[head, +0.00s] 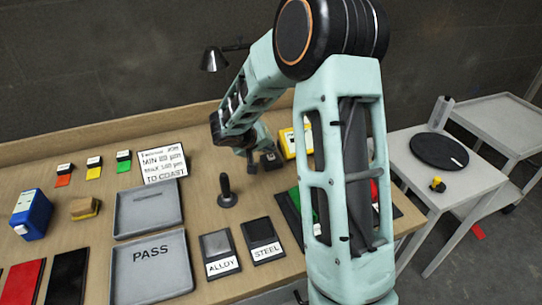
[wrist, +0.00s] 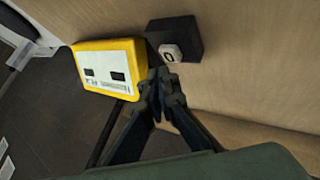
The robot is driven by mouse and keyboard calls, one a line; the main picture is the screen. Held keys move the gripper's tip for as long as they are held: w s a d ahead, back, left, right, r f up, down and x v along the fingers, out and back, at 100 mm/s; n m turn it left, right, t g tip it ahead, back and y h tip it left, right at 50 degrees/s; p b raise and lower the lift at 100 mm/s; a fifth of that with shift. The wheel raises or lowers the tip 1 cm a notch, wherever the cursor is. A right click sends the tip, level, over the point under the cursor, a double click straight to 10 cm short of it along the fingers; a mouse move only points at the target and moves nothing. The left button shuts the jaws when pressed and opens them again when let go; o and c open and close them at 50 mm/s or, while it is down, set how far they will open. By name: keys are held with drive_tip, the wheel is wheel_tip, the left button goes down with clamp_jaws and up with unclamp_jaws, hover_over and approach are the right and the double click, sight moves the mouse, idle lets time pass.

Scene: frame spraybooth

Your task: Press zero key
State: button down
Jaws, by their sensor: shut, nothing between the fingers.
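The zero key is a pale cap marked "0" (wrist: 170,53) on a small black block (wrist: 183,38) in the wrist view. My gripper (wrist: 160,76) is shut and empty, its fingertips just below the key in the picture. I cannot tell whether they touch it. A yellow device (wrist: 107,66) with a white label is to the left of the block. In the head view my gripper (head: 251,164) is low over the back of the bench, next to a small dark block (head: 270,160). The yellow device (head: 290,143) is partly hidden behind my arm there.
The wooden bench (head: 215,160) holds a "PASS" tray (head: 150,285), another grey tray (head: 150,207), a dark upright knob (head: 227,192) and "ALLOY" (head: 219,250) and "STEEL" (head: 264,238) pads. A lamp (head: 214,60) stands behind. A side table (head: 440,190) is at right.

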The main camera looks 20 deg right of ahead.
sight(269, 157)
drive_tip(key=shift+f+b, duration=1)
drive_tip(key=shift+b, duration=0.95)
idle(0.6)
idle(0.4)
drive_tip(key=shift+r+p, duration=0.3)
drive_tip(key=shift+r, duration=0.7)
drive_tip(key=shift+r+p, duration=1.1)
drive_tip(key=shift+r, duration=1.4)
